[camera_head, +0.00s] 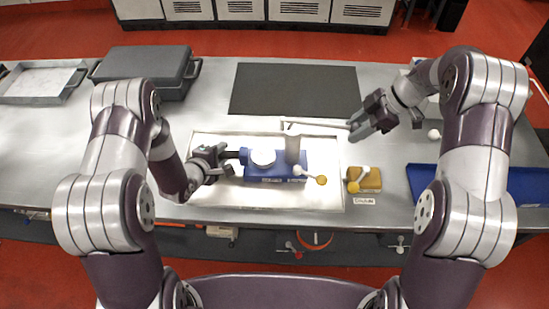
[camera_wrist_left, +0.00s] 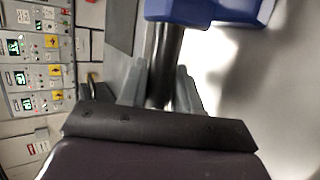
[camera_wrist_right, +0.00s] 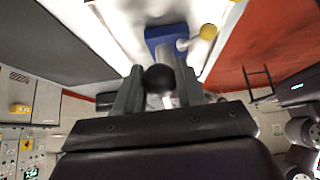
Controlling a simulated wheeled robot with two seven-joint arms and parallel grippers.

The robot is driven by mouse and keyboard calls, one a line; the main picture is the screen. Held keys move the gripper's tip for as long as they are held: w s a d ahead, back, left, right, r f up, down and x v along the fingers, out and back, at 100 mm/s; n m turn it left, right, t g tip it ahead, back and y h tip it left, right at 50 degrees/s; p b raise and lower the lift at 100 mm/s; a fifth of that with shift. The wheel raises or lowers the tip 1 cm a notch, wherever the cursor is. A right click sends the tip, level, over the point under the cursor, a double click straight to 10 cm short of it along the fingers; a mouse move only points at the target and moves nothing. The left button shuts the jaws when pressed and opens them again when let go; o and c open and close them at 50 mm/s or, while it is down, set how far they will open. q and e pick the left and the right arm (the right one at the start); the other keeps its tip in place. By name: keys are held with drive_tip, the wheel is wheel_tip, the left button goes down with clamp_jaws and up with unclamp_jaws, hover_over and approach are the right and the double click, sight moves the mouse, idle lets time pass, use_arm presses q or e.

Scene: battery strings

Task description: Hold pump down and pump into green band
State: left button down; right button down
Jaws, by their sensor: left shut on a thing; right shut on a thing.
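The blue pump (camera_head: 275,166) sits on a pale tray (camera_head: 320,190) in the middle of the bench, with a round white gauge (camera_head: 262,158) on top. A black bar sticks out of its left side. My left gripper (camera_head: 224,166) is shut on this black bar (camera_wrist_left: 163,60), seen close in the left wrist view. A long thin lever runs right from the pump's upright cylinder (camera_head: 293,146). My right gripper (camera_head: 358,128) is shut on the black knob (camera_wrist_right: 159,79) at the lever's end. The gauge's band and needle are too small to read.
A yellow-topped valve handle (camera_head: 321,180) sticks out at the pump's right. A yellow block (camera_head: 365,179) with a label stands right of the tray. A dark mat (camera_head: 295,88) lies behind, a grey case (camera_head: 145,68) at back left, a blue tray (camera_head: 525,184) at right.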

drive_tip(key=shift+a+f, duration=0.1)
drive_tip(key=shift+f, duration=0.7)
drive_tip(key=shift+a+f, duration=0.2)
drive_tip(key=shift+f, duration=0.55)
drive_tip(key=shift+w+r, duration=0.1)
drive_tip(key=shift+r, duration=0.7)
drive_tip(key=shift+d+r, duration=0.2)
drive_tip(key=shift+r, duration=0.5)
drive_tip(key=shift+d+r, duration=0.2)
drive_tip(key=shift+r, duration=0.45)
